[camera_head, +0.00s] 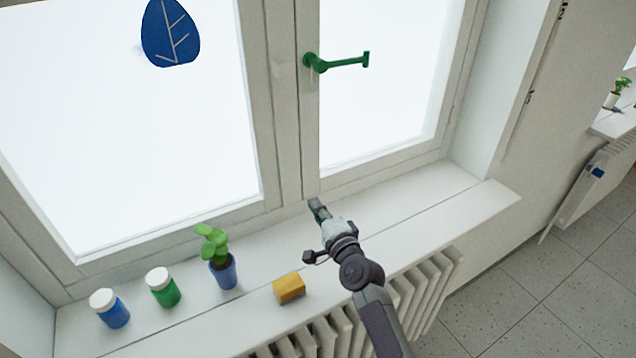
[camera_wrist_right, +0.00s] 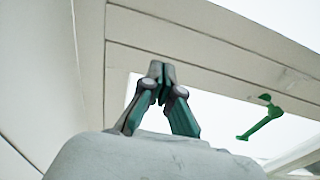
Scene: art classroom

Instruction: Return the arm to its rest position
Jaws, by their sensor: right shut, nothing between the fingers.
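My right arm reaches in from the bottom of the head view over the windowsill (camera_head: 420,205). My right gripper (camera_head: 317,207) is in front of the lower window frame, below the green window handle (camera_head: 340,62). In the right wrist view my right gripper (camera_wrist_right: 160,68) has its fingertips together with nothing between them. The green handle also shows in the wrist view (camera_wrist_right: 262,118), to the right of the fingers and apart from them. The handle points sideways to the right in the head view. The window looks closed. My left gripper is not in view.
On the sill stand a blue jar (camera_head: 114,314), a green jar (camera_head: 165,291) and a plant in a blue pot (camera_head: 224,275). A yellow block (camera_head: 289,289) lies near the sill's front edge, left of my arm. A radiator (camera_head: 405,300) is below. The sill's right end is clear.

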